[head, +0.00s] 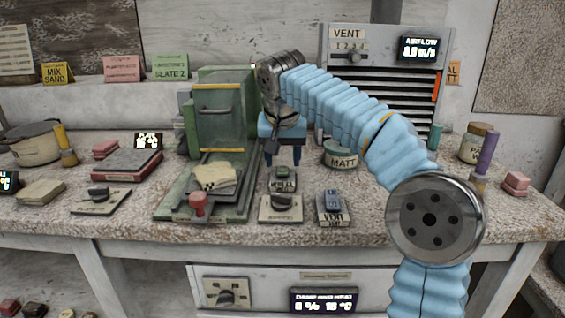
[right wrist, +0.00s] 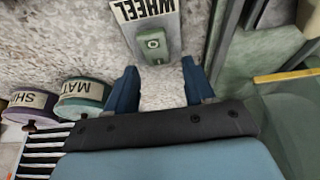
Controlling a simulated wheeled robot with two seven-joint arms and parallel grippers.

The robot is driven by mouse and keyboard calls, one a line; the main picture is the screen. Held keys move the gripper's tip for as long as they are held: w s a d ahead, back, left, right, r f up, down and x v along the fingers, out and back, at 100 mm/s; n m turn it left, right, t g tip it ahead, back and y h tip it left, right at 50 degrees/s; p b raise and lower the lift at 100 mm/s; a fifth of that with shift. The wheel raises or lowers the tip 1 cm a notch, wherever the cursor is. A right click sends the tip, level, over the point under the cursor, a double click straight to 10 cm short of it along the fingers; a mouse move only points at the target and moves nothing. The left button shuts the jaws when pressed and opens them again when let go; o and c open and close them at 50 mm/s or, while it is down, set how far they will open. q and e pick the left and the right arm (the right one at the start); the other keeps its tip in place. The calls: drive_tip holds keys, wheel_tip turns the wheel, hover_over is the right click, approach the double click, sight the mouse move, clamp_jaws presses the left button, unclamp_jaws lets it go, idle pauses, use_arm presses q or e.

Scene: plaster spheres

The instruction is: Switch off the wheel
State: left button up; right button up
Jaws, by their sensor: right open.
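The wheel switch (head: 283,181) is a small grey-green box on a plate marked WHEEL, standing on the speckled worktop at the middle of the head view. In the right wrist view the switch (right wrist: 152,43) shows a pale button with a ring mark, and its label is upside down. My right gripper (head: 282,159) points down just behind the switch. Its two blue fingers (right wrist: 158,78) are open with nothing between them, and the switch lies just beyond their tips, apart from them as far as I can tell. My left gripper is not in view.
A green machine (head: 220,112) stands close to the left of the gripper. A dial plate (head: 281,207) and a VENT switch (head: 331,206) lie in front. A MATT jar (head: 341,154) stands to the right. The vent cabinet (head: 384,42) is behind.

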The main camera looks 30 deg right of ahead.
drive_tip(key=shift+w+d+f, duration=0.1)
drive_tip(key=shift+w+f, duration=0.05)
drive_tip(key=shift+f, duration=0.25)
drive_tip(key=shift+c, duration=0.4)
clamp_jaws()
drive_tip(key=t+h+b, duration=0.1)
drive_tip(key=b, duration=0.2)
drive_tip(key=s+t+b, duration=0.1)
drive_tip(key=t+b, duration=0.1)
drive_tip(key=b, duration=0.1)
drive_tip(key=shift+a+f+h+b, duration=0.1)
drive_tip(key=shift+a+h+b, duration=0.2)
drive_tip(key=shift+h+b, duration=0.1)
drive_tip(key=shift+r+t, duration=0.25)
drive_tip(key=shift+t, duration=0.05)
drive_tip(key=shift+r, duration=0.1)
drive_tip(key=shift+o, duration=0.4)
unclamp_jaws()
